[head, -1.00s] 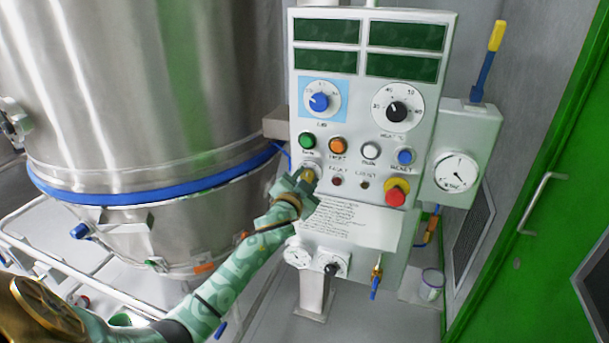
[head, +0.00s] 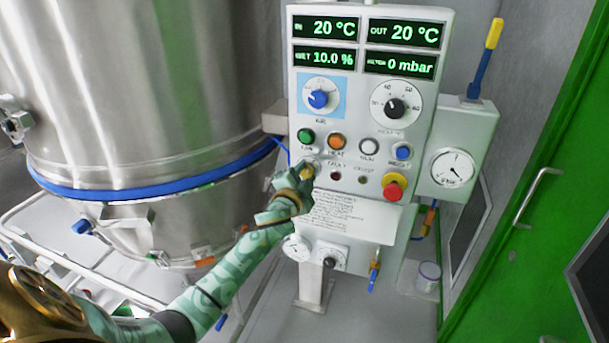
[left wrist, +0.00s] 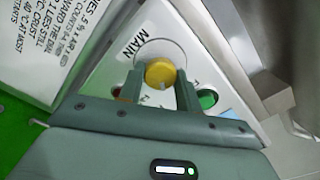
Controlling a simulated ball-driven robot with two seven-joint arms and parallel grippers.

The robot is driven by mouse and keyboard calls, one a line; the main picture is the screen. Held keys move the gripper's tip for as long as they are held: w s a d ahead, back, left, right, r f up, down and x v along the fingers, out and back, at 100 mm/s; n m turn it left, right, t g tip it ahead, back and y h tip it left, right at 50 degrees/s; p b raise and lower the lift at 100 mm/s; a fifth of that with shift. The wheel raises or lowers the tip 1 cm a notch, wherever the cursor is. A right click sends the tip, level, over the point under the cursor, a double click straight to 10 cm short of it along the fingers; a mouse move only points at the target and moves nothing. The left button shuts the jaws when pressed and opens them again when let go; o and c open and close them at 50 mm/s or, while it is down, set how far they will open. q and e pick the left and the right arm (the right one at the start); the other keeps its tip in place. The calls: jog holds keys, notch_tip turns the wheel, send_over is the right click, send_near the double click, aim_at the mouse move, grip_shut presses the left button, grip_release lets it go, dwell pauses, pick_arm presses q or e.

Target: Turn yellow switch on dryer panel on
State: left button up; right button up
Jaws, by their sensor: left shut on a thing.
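The yellow switch (left wrist: 160,73) is a round knob by the word MAIN, between my gripper's fingers in the left wrist view. In the head view the switch (head: 307,171) shows only in part past my gripper, at the left of the dryer panel (head: 430,100). My left gripper (head: 298,180) is shut on the switch; it also shows in the left wrist view (left wrist: 160,86). The panel's displays (head: 404,34) are lit green and read 20 °C, 20 °C, 10.0 % and 0 mbar. My right gripper is not in view.
A green button (head: 306,136), an orange button (head: 337,141) and a red stop knob (head: 395,186) sit close by on the panel. A steel vessel (head: 140,90) stands at the left. A green door frame (head: 560,170) is at the right.

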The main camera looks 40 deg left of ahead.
pick_arm(q)
jog(key=shift+f, duration=0.1)
jog(key=o, duration=1)
jog(key=shift+s, duration=0.1)
jog(key=shift+s+d, duration=0.15)
jog(key=shift+s, duration=0.2)
jog(key=p+v, duration=0.1)
jog(key=v, duration=1.4)
jog(key=shift+s+p, duration=0.2)
jog(key=shift+p, duration=0.15)
jog(key=shift+d, duration=0.1)
